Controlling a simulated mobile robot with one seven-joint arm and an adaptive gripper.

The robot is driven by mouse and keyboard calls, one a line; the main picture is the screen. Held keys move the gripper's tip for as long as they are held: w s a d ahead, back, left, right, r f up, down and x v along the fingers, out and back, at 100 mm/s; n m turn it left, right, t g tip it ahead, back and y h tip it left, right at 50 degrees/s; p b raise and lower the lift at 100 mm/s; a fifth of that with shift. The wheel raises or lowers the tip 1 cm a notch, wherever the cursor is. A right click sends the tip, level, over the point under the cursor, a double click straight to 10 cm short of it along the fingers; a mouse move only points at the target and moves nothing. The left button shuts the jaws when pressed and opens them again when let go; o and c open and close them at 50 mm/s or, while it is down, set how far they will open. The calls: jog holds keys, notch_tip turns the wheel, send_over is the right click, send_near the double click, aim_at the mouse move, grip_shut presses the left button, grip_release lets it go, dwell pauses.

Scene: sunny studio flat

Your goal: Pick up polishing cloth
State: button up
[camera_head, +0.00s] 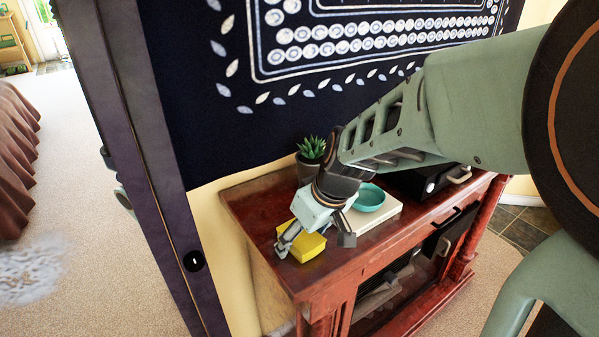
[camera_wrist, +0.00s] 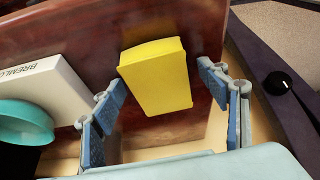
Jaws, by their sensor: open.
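The polishing cloth looks like a yellow folded block (camera_head: 304,246) on the top of a red-brown wooden cabinet, near its front left corner. In the wrist view the yellow cloth (camera_wrist: 156,76) lies beyond and between the fingers. My gripper (camera_head: 316,241) is open over the cloth, with a finger to each side of it in the head view. In the wrist view my gripper (camera_wrist: 168,122) has its blue-padded fingers spread wide and nothing held between them. I cannot tell how high the fingertips are above the cabinet top.
The wooden cabinet (camera_head: 255,203) also bears a white book (camera_head: 384,215), a teal bowl (camera_head: 369,198), a potted succulent (camera_head: 309,160) and a black device (camera_head: 432,180). The book (camera_wrist: 40,88) and bowl (camera_wrist: 22,122) are left of my fingers in the wrist view. A dark post (camera_head: 165,170) stands left.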

jog(key=c, duration=1.2)
jog(key=shift+r, duration=0.15)
jog(key=shift+c, duration=0.2)
